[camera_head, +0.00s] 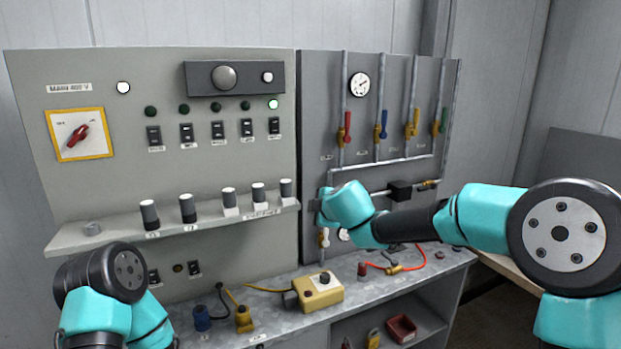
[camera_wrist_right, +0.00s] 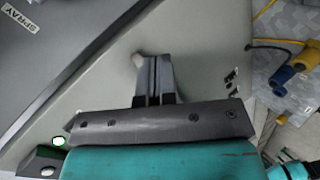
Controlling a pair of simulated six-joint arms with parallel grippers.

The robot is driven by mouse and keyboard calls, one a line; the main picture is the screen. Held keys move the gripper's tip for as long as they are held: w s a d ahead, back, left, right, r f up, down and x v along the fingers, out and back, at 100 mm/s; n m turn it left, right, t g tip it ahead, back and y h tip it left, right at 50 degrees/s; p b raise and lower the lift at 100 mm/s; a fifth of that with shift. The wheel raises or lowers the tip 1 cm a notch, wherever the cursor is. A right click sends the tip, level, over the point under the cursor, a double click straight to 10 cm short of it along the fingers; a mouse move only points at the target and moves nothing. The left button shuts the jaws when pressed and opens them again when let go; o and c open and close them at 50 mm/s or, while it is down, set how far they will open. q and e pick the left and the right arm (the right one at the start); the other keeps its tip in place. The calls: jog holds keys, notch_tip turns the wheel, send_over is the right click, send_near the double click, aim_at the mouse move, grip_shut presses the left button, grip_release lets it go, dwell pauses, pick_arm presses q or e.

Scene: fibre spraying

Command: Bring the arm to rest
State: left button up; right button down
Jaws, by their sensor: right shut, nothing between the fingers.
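My right arm reaches in from the right in the head view, its teal wrist in front of the pipe panel. My right gripper shows in the right wrist view (camera_wrist_right: 153,62) with its two grey fingers together and nothing between them. A small pale part (camera_wrist_right: 137,60) shows beside the fingertips; I cannot tell what it is or whether they touch. In the head view the fingers are mostly hidden by the wrist. My left arm is folded at the lower left of the head view, and its gripper is out of view.
The switch panel (camera_head: 130,165) has a red rotary switch (camera_head: 78,135) and a shelf of black-and-white knobs (camera_head: 188,208). The pipe panel (camera_head: 315,100) carries coloured valves and a gauge (camera_head: 359,84). On the bench are a yellow button box (camera_head: 318,291), a blue plug (camera_head: 202,318) and a red hose (camera_head: 415,262).

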jog(key=s+d+f+m+g, duration=0.2)
jog(key=s+d+f+m, duration=0.15)
jog(key=f, duration=0.85)
jog(key=s+d+f+m+g, duration=0.3)
jog(key=s+d+f, duration=0.1)
jog(key=f, duration=0.7)
jog(key=s+d+f+m+g, duration=0.2)
jog(key=s+d+f+m, duration=0.15)
jog(key=f, duration=0.85)
pick_arm(q)
jog(key=shift+s+a, duration=0.2)
jog(key=shift+a, duration=0.15)
pick_arm(e)
jog(key=s+d+f+m+g, duration=0.1)
jog(key=s+d+f+m, duration=0.2)
jog(key=s+f, duration=0.2)
jog(key=s+d+f+m+g, duration=0.1)
jog(key=s+d+f+m, duration=0.2)
jog(key=s, duration=0.9)
jog(key=s+d+f+m+g, duration=0.1)
jog(key=s+d+f+m, duration=0.2)
jog(key=s+f, duration=0.4)
jog(key=shift+s+f+m+h, duration=0.35)
jog(key=shift+s+m, duration=0.45)
jog(key=shift+s, duration=0.3)
